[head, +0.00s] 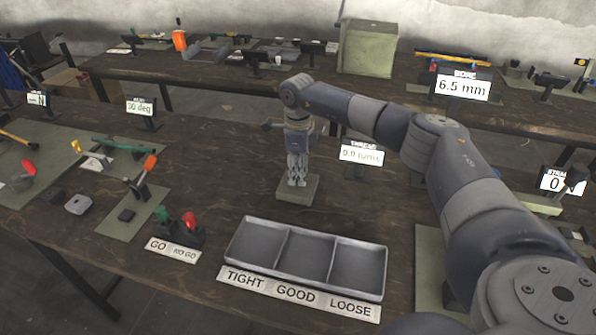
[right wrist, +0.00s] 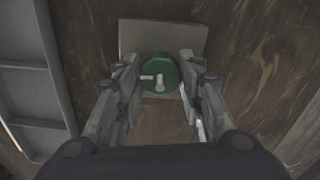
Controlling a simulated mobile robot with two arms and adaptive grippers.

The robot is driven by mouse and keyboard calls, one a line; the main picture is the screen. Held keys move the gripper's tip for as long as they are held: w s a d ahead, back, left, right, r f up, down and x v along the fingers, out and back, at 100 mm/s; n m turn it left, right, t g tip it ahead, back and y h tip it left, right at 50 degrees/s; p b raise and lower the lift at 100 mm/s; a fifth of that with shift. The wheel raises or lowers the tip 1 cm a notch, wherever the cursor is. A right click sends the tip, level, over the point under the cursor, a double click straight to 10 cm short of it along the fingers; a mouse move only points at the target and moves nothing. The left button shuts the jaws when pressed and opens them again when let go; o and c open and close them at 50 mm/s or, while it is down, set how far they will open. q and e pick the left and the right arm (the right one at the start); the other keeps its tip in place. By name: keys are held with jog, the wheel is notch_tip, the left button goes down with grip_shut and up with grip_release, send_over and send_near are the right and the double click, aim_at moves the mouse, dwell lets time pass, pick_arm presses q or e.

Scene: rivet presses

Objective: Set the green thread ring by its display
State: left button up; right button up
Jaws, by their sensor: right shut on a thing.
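The green thread ring (right wrist: 160,73) shows in the right wrist view, a round green piece with a pale mark on top. It sits over a light square base plate (right wrist: 193,38). My right gripper (right wrist: 159,80) has its fingers on both sides of the ring and is shut on it. In the head view my right gripper (head: 297,181) points straight down at the base block (head: 297,196), and its fingers hide the ring there. The thread display (head: 361,153) stands just right of the gripper and reads 0.0 turns. My left gripper is not in view.
A grey three-part tray (head: 383,262) lies in front, with a TIGHT, GOOD, LOOSE label strip (head: 297,293). A red and green GO/NO GO gauge stand (head: 187,232) is left of it. Other displays and hand tools stand at left and on the back bench. Bare table lies behind the tray.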

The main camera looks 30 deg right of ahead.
jog(key=shift+w+r, duration=0.15)
jog(key=shift+r, duration=0.05)
jog(key=o, duration=1.1)
jog(key=shift+c, duration=0.2)
jog(key=shift+f, duration=0.1)
notch_tip(320, 180, up, 12)
